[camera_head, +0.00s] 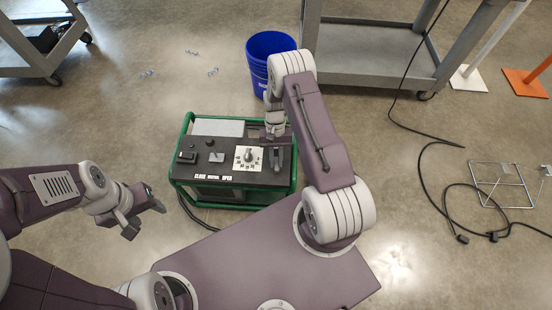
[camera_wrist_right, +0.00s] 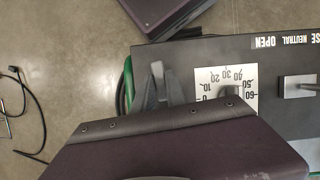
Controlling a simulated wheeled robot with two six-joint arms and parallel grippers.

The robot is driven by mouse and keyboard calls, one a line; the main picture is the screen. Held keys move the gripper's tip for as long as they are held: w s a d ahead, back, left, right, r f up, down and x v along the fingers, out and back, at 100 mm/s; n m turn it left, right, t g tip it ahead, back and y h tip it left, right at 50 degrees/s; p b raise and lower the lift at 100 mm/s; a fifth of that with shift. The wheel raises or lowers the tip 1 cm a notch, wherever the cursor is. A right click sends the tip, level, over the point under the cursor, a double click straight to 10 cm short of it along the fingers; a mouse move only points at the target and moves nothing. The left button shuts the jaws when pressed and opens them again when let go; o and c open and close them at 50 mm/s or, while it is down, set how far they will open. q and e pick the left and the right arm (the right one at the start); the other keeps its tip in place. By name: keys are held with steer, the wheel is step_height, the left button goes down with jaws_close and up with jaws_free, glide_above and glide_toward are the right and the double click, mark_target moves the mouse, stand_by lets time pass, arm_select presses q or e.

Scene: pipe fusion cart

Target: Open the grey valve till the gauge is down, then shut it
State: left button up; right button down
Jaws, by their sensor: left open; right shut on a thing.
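The cart's dark panel (camera_head: 205,176) in its green frame carries a white gauge (camera_head: 248,158), also in the right wrist view (camera_wrist_right: 228,76) with its number scale. Its reading is too small to tell. My right gripper (camera_head: 277,157) is down at the panel's right end, beside the gauge. In the right wrist view its fingers (camera_wrist_right: 163,90) are shut on a small grey piece, apparently the grey valve, mostly hidden by the fingers and my wrist. My left gripper (camera_head: 146,215) is open and empty, left of and in front of the cart, above the floor.
A grey lever block (camera_head: 217,157) stands by the CLOSE, NEUTRAL, OPEN label (camera_head: 213,177), with a black box (camera_head: 187,157) to its left. A blue bucket (camera_head: 264,55) stands behind the cart. A grey shelf cart (camera_head: 370,62) is at the back; cables lie at right.

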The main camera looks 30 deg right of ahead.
steer(key=shift+m, duration=0.4)
steer(key=c, duration=1.4)
jaws_free()
steer(key=shift+o, duration=0.2)
steer(key=p+v, duration=0.2)
steer(key=v, duration=0.7)
steer(key=shift+p, duration=0.3)
steer(key=shift+s+d, duration=0.1)
